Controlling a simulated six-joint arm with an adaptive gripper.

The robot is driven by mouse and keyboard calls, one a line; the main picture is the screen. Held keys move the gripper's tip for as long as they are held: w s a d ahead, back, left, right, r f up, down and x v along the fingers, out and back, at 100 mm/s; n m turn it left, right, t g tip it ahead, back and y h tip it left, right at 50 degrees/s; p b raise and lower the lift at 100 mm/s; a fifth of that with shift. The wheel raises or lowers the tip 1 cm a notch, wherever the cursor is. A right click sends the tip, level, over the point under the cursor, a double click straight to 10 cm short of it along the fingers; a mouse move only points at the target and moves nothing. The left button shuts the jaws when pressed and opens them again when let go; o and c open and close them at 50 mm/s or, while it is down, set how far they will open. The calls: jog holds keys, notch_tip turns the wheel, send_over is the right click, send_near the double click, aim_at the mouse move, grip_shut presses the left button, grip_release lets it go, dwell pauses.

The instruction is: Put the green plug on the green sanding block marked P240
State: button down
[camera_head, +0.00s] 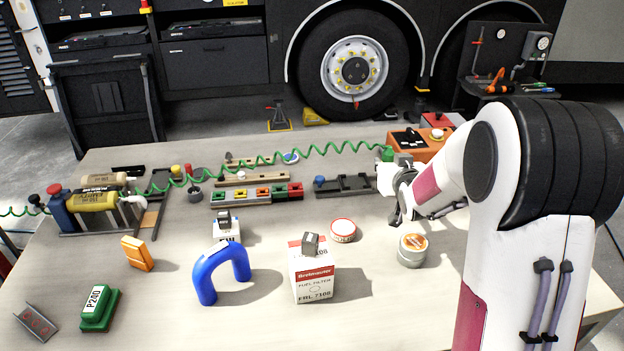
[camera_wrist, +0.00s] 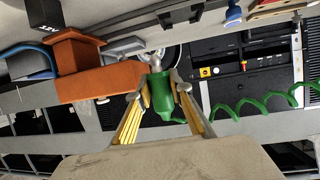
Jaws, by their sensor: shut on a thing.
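The green plug (camera_wrist: 163,100) sits between the two yellow-lined fingers of my gripper (camera_wrist: 160,82) in the wrist view, and my gripper is shut on it. In the head view my gripper (camera_head: 396,190) is above the right part of the table, partly hidden by its own links. A green piece (camera_head: 387,154) at the end of the coiled hose shows just behind it. The green sanding block (camera_head: 97,311) lies at the table's front left, far from my gripper. Its white label reads P240.
A green coiled hose (camera_head: 320,148) runs across the back of the table. A blue arch (camera_head: 221,270), a fuel filter box (camera_head: 311,274), an orange block (camera_head: 137,254) and a grey angled piece (camera_head: 36,321) stand towards the front. A round tin (camera_head: 412,250) stands at right.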

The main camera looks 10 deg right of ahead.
jog(key=s+a+r+n+y, duration=0.1)
jog(key=a+n+y, duration=0.1)
jog(key=a, duration=1)
jog(key=s+a+r+n+g+y, duration=0.1)
jog(key=a+n+y, duration=0.15)
jog(key=a, duration=0.95)
jog(key=s+a+r+n+y, duration=0.1)
jog(key=a+n+y, duration=0.15)
jog(key=a, duration=0.95)
jog(key=s+a+n+g+y, duration=0.1)
jog(key=s+a+y, duration=0.1)
jog(key=s+a, duration=0.5)
jog(key=s+a+r+n+g+y, duration=0.1)
jog(key=s+a+n+g, duration=0.1)
jog(key=s+a, duration=0.5)
jog(key=s+a+r+n+g+y, duration=0.1)
jog(key=s+a, duration=0.6)
jog(key=a, duration=0.8)
jog(key=shift+a+n+g+y, duration=0.35)
jog(key=shift+n+y, duration=0.25)
jog(key=shift+y, duration=0.2)
jog(key=shift+f, duration=3.05)
jog(key=shift+f, duration=0.1)
